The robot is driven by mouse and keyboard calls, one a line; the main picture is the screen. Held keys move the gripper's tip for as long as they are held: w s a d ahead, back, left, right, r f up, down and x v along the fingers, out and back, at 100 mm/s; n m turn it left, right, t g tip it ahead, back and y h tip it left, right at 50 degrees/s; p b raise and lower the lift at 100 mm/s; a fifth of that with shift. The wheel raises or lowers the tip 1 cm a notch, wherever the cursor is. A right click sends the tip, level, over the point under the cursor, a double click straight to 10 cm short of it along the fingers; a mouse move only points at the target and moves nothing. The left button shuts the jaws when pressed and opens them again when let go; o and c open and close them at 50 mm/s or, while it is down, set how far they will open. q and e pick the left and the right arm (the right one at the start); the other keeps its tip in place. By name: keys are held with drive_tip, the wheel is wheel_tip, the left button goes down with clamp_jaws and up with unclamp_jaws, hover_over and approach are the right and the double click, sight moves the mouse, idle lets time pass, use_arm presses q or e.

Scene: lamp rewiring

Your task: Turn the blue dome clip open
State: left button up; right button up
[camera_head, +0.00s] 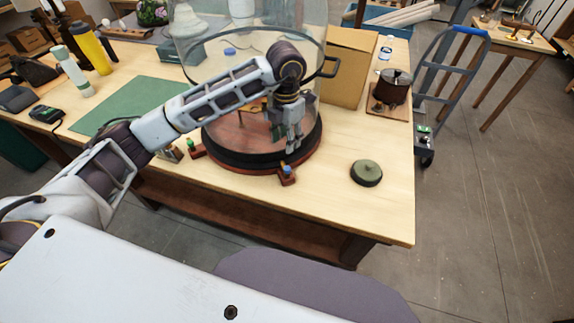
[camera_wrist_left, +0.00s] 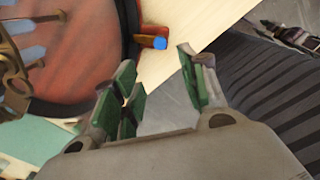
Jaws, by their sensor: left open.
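The blue dome clip (camera_head: 287,172) is a small brown block with a blue top at the front rim of the round dark base. In the left wrist view the same clip (camera_wrist_left: 158,43) shows just beyond the fingertips. The clear glass dome (camera_head: 190,45) stands on the base (camera_head: 222,160). My left gripper (camera_head: 292,148) points down in front of the dome, a little above the blue clip and apart from it. In the wrist view its green-padded fingers (camera_wrist_left: 156,62) are spread with nothing between them. My right gripper is not in view.
A green-topped clip (camera_head: 192,149) sits at the base's left. A round olive lid (camera_head: 366,173) lies to the right on the table. A cardboard box (camera_head: 350,65) and a dark pot (camera_head: 392,88) stand behind. The table's front right is mostly clear.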

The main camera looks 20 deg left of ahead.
sight(286, 169)
use_arm(q)
wheel_tip(286, 169, down, 14)
drive_tip(key=shift+r+p, duration=0.1)
drive_tip(key=shift+p, duration=1.15)
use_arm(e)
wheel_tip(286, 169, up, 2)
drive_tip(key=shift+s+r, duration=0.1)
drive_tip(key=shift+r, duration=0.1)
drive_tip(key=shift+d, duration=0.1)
use_arm(q)
clamp_jaws()
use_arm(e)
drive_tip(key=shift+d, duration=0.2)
